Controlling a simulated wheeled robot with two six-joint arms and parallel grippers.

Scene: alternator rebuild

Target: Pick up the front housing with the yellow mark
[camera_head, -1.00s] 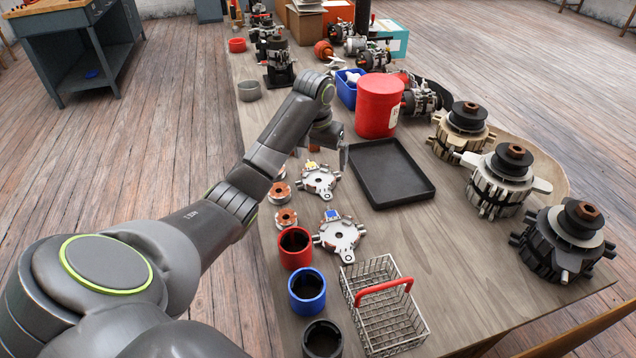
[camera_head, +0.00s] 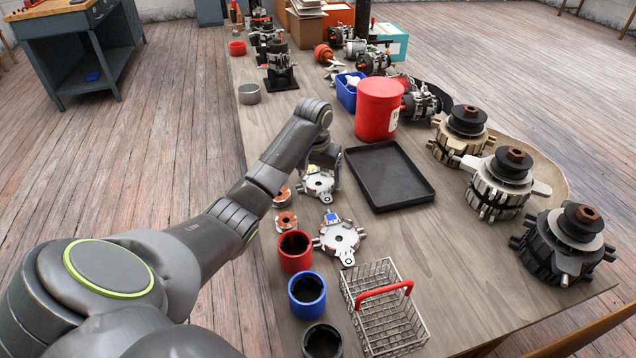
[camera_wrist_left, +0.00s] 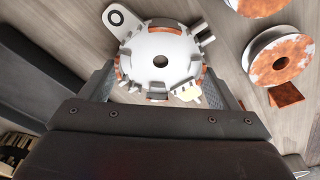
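The front housing with the yellow mark (camera_head: 321,187) is a silver-grey disc with lugs, lying on the bench. In the left wrist view the housing (camera_wrist_left: 160,58) shows its centre hole, an eyelet lug at upper left and the yellow mark at lower right. My left gripper (camera_head: 321,178) is low over it, fingers open on either side of the housing, with small gaps visible in the wrist view. A similar front housing with a blue mark (camera_head: 339,238) lies nearer. My right gripper is not in view.
A black tray (camera_head: 432,188) lies right of the housing, with a red canister (camera_head: 378,108) behind it. Copper-coloured rings (camera_head: 285,221) lie at left. Red (camera_head: 295,262) and blue (camera_head: 306,299) cups and a wire basket (camera_head: 410,335) stand nearer. Assembled alternators (camera_head: 497,185) stand at right.

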